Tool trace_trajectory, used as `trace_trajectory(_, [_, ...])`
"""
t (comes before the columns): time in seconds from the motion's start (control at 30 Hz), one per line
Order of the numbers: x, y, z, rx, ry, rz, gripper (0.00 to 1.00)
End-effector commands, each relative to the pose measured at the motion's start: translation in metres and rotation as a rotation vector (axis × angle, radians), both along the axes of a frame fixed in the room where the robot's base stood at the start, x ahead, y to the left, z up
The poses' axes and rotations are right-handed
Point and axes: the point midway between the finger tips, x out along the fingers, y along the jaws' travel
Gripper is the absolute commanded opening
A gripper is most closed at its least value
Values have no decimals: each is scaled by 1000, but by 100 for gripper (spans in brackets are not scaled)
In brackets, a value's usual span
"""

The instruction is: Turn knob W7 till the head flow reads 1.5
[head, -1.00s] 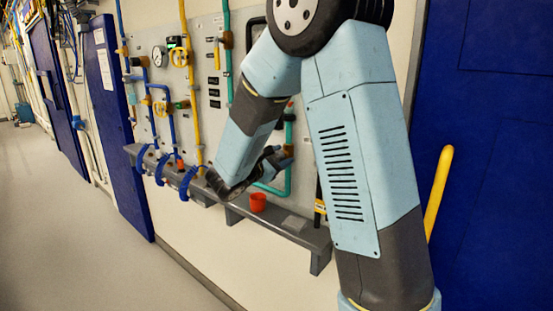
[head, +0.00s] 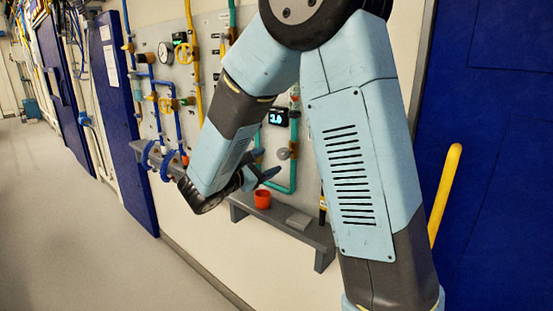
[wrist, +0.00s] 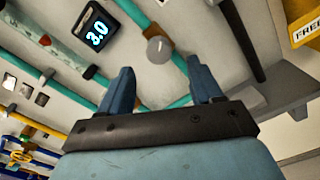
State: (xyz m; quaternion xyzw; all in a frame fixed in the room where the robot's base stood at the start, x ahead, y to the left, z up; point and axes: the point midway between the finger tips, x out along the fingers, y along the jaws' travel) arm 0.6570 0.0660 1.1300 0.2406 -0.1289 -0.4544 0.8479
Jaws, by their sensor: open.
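A round grey knob (wrist: 159,49) with a pale pointer mark sits on a teal pipe in the wrist view. It also shows in the head view (head: 283,154), close to my gripper (head: 266,166). No W7 label is readable on it. A black display (wrist: 97,36) beside the knob reads 3.0; it also shows in the head view (head: 278,117). My gripper (wrist: 161,80) is open and empty. Its blue fingers point toward the panel, with the knob in line with the gap between them, a little beyond the tips. The fingers appear apart from the knob.
Blue pipes, yellow valve wheels (head: 167,105) and a gauge (head: 165,52) lie to the left. A yellow rail (head: 444,192) stands at right. The left floor is clear.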

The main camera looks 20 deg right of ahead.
Motion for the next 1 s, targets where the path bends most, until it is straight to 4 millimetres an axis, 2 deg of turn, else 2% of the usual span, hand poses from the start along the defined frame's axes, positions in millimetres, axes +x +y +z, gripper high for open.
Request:
trace_trajectory(0.1, [-12,19,0,0,0,4,65])
trace_trajectory(0.3, [-25,37,0,0,0,1,65])
trace_trajectory(0.8, [-29,43,0,-2,3,0,64])
trace_trajectory(1.0, [-29,46,-1,-59,85,3,64])
